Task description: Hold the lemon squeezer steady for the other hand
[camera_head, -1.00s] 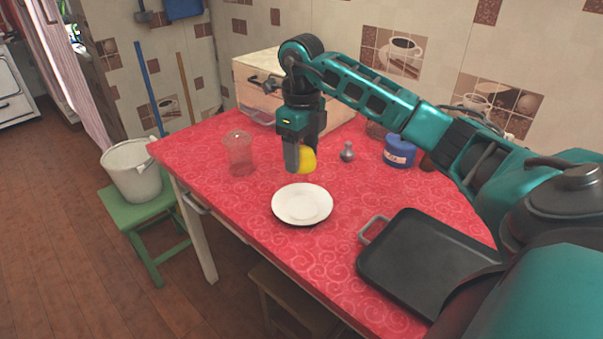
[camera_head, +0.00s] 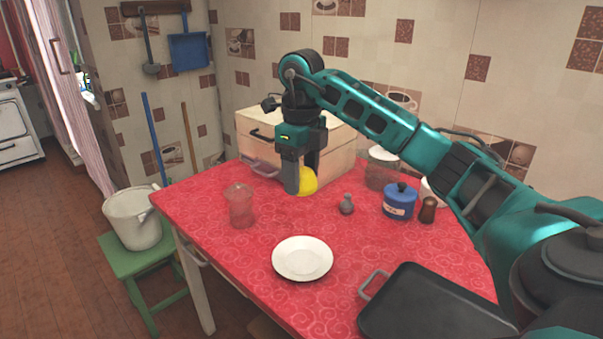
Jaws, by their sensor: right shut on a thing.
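My right gripper (camera_head: 302,184) points down over the back part of the red table. It is shut on a rounded yellow thing, which I take to be the lemon squeezer (camera_head: 309,183). The fingers hide its left side. I cannot tell whether its underside touches the tablecloth. My left gripper is not in view.
A white plate (camera_head: 302,260) lies in front of the gripper, and a dark tray (camera_head: 430,306) is at the front right. A reddish clear tumbler (camera_head: 240,207) stands left. A small grey vase (camera_head: 346,205), a blue jar (camera_head: 399,202) and a brown shaker (camera_head: 428,210) stand right. A wooden box (camera_head: 335,152) stands behind.

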